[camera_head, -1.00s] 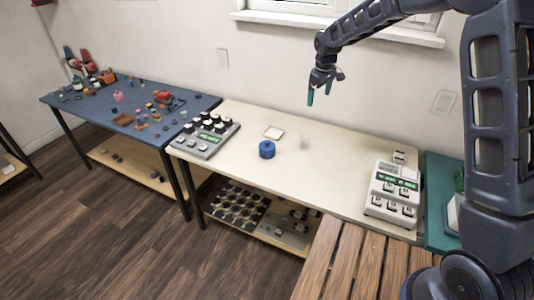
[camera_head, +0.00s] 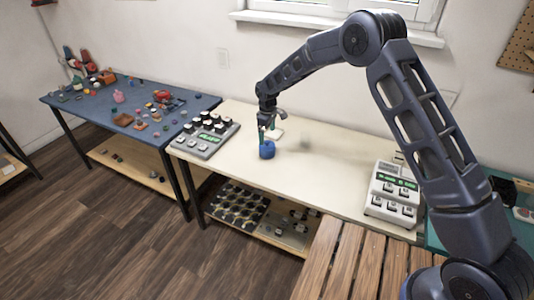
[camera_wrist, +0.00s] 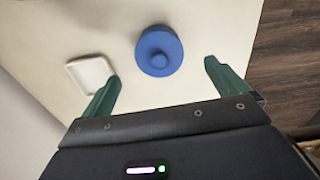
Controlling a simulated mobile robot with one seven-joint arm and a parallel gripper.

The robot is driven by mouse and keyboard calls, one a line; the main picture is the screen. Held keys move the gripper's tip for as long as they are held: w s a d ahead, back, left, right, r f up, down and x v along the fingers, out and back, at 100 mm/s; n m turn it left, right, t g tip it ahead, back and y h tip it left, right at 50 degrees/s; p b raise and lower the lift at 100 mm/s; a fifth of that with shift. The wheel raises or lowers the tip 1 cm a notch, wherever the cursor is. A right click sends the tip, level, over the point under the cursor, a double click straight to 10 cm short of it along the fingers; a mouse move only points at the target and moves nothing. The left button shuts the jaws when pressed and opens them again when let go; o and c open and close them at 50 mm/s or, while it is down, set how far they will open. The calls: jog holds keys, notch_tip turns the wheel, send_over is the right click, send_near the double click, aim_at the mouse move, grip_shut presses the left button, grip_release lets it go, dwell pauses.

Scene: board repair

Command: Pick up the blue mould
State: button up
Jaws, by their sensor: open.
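The blue mould (camera_head: 267,150) is a short round blue piece with a knob on top, standing on the cream table (camera_head: 325,165). In the wrist view the blue mould (camera_wrist: 159,52) lies ahead of and between the two green fingers, touching neither. My gripper (camera_head: 266,134) is just above and behind the mould in the head view. In the wrist view my gripper (camera_wrist: 160,72) has its fingers wide apart with nothing between them. The fingertips partly overlap the mould's top in the head view.
A small white square tile (camera_head: 274,133) lies close beside the mould; it also shows in the wrist view (camera_wrist: 92,74). A grey device with dark knobs (camera_head: 205,135) stands to the left, a light keypad device (camera_head: 392,193) to the right. The table between is mostly clear.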

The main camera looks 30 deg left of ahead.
aim_at(267, 145)
notch_tip(267, 145, down, 9)
jog(key=shift+w+a+r, duration=0.1)
jog(key=shift+r, duration=0.15)
jog(key=c, duration=1.1)
